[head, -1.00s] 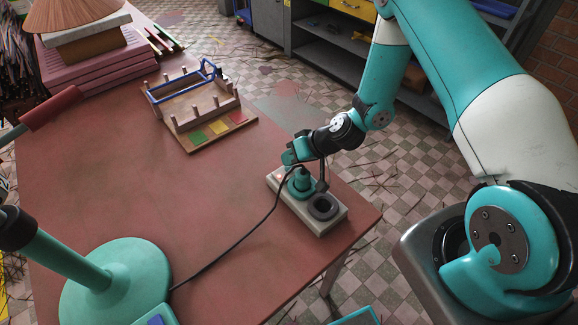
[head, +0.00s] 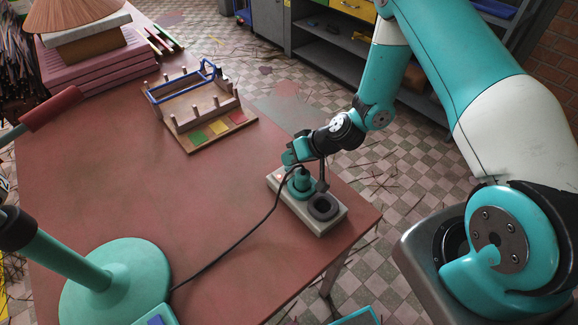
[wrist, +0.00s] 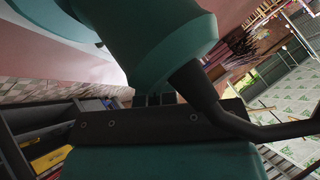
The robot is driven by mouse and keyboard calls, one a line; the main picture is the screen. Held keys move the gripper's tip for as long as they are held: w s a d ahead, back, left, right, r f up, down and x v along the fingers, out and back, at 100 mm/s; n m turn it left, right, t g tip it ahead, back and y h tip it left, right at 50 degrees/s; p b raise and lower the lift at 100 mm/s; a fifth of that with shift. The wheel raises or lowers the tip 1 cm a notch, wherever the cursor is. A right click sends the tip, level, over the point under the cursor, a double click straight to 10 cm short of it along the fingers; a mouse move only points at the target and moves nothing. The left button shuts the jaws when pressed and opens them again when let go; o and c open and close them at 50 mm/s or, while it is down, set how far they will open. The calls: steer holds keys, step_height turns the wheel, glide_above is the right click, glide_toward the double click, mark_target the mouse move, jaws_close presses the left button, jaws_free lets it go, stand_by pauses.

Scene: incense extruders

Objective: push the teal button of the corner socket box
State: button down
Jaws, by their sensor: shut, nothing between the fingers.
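The corner socket box (head: 330,222) is a pale block near the right corner of the red-brown table. A teal plug (head: 300,184) with a black cable stands in it, beside a dark round empty socket (head: 323,207). My gripper (head: 289,164) is low over the box's far left end, behind the plug, shut and holding nothing. I cannot make out the teal button; that end of the box is partly hidden by my gripper. In the wrist view the teal plug (wrist: 150,50) and its cable (wrist: 205,95) fill much of the picture, close to my dark fingertips (wrist: 154,99).
The cable runs across the table to a teal lamp base (head: 115,285) at front left. A wooden rack with a blue handle (head: 195,105) stands behind the box. Stacked pink boards (head: 85,65) lie at back left. The table's middle is clear.

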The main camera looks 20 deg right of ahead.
stand_by(0.4)
steer(key=shift+f+b, duration=0.5)
steer(key=shift+b, duration=0.05)
steer(key=shift+r, duration=0.6)
steer(key=shift+r+p, duration=2.1)
steer(key=shift+r, duration=0.9)
steer(key=shift+f, duration=0.1)
